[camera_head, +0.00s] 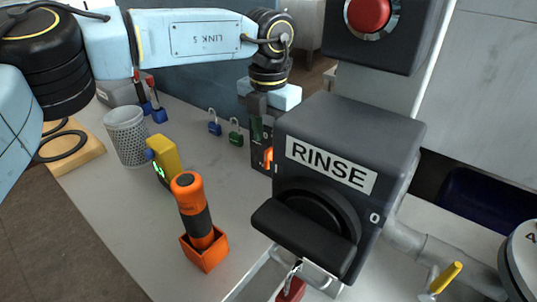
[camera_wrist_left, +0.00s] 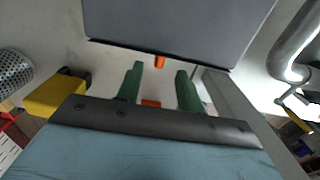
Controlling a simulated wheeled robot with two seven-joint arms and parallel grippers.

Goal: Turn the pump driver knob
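A dark box labelled RINSE (camera_head: 350,130) stands at the right in the head view, with a large black knob (camera_head: 310,228) on its front and a "0" mark beside it. No label in view says pump driver. My left gripper (camera_head: 257,130) points down behind the box's left side, and the box partly hides it. In the left wrist view its two green fingers (camera_wrist_left: 160,86) are apart, with no object clearly held between them. A small orange part (camera_head: 268,158) shows below the gripper. Orange bits also show near the fingers in the wrist view (camera_wrist_left: 160,62). My right gripper is not in view.
A red button (camera_head: 368,14) is on a dark housing above. An orange-and-black tool (camera_head: 194,210) stands in an orange holder (camera_head: 205,250). A yellow device (camera_head: 164,157), a mesh cup (camera_head: 126,136) and blue and green padlocks (camera_head: 236,133) are on the bench. A grey pipe (camera_head: 430,245) runs right.

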